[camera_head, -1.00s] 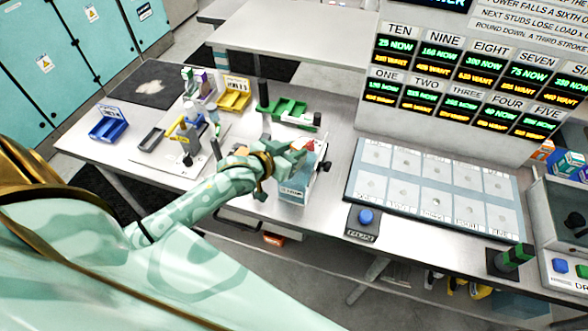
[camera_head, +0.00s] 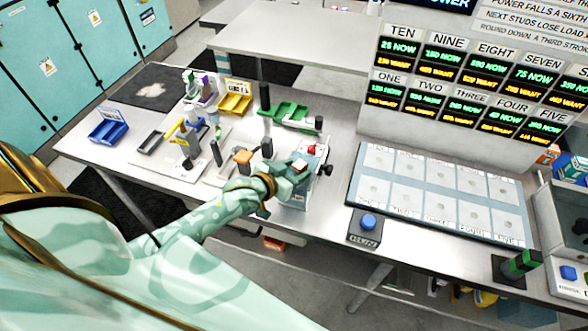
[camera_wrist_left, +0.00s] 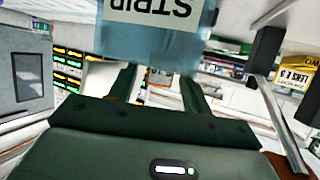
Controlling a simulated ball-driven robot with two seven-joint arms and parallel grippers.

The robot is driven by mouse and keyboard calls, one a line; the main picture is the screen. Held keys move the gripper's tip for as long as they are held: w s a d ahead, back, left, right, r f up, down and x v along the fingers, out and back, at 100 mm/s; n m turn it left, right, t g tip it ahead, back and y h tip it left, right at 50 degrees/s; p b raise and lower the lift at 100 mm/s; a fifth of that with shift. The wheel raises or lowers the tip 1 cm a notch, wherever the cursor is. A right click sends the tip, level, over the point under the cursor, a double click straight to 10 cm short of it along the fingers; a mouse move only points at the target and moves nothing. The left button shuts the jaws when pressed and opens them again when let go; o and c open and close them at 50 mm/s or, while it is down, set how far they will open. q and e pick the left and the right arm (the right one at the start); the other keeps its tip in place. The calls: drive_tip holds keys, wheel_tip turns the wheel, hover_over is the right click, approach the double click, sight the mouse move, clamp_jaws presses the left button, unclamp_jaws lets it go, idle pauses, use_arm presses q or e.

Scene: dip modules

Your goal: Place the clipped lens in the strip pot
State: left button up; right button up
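The strip pot (camera_head: 292,197) is a pale blue box near the front edge of the bench. Its STRIP label shows upside down in the left wrist view, where the pot (camera_wrist_left: 160,48) hides part of the fingertips. My left gripper (camera_head: 287,179) is at the pot's near upper left. In the wrist view its two dark green fingers (camera_wrist_left: 158,84) stand apart, with only background seen between them. A small whitish and orange piece (camera_head: 299,166) shows at the pot's top beside the gripper; I cannot tell whether it is the clipped lens. My right gripper is out of view.
An orange-topped post (camera_head: 243,157) stands left of the gripper. Green (camera_head: 290,112), yellow (camera_head: 235,104) and blue (camera_head: 108,130) trays lie farther back and left. A panel of pale pads (camera_head: 440,190) and a blue button (camera_head: 368,222) are right of the pot.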

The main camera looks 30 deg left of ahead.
use_arm(q)
drive_tip(key=shift+r, duration=0.15)
drive_tip(key=shift+s+r, duration=0.15)
drive_tip(key=shift+s, duration=0.15)
drive_tip(key=p+v, duration=0.1)
drive_tip(key=v, duration=1)
drive_tip(key=shift+p, duration=0.3)
drive_tip(key=shift+s+r, duration=0.1)
